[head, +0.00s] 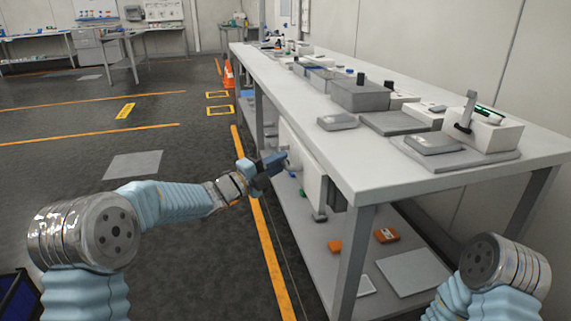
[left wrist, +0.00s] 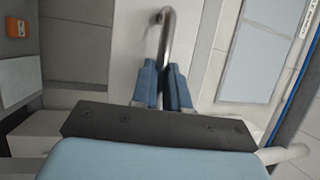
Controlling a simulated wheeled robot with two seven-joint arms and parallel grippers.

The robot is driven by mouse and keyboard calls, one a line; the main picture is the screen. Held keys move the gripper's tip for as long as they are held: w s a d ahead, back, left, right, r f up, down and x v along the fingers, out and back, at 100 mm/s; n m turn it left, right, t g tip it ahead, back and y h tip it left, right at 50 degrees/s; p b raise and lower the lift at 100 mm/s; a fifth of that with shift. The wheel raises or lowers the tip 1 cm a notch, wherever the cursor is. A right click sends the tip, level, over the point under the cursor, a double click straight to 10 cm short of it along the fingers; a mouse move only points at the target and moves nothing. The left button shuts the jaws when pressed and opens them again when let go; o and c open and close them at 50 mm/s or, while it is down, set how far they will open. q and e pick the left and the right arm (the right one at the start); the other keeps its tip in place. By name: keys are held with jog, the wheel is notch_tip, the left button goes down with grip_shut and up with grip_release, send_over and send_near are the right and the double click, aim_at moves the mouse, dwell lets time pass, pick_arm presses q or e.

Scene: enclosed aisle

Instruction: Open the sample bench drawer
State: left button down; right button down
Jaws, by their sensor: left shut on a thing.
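The white sample bench (head: 385,165) runs along the right side of the head view. Its white drawer front (head: 308,178) hangs under the bench top, on the aisle side. In the left wrist view a curved metal handle (left wrist: 167,28) stands out from the pale front (left wrist: 125,45). My left gripper (head: 272,168) is at this front, and its blue fingers (left wrist: 167,85) are shut on the handle. The fingers hide part of the handle in the head view. I cannot tell how far the drawer is out. My right gripper is out of view.
The lower shelf (head: 330,255) holds orange boxes (head: 386,235) and a grey panel (head: 413,272). Grey bins (head: 360,95) and instruments stand on the bench top. An orange cone (head: 228,75) stands farther up the aisle.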

pick_arm(q)
jog(key=s+a+b, duration=0.2)
jog(key=s+a, duration=0.2)
jog(key=a, duration=0.7)
jog(key=s+a+b, duration=0.3)
jog(key=s+a, duration=0.1)
jog(key=a, duration=0.8)
jog(key=shift+a, duration=0.15)
jog(key=shift+f, duration=0.1)
jog(key=c, duration=1.1)
grip_release()
jog(key=v, duration=1.3)
jog(key=shift+s+a, duration=0.25)
jog(key=shift+a, duration=0.05)
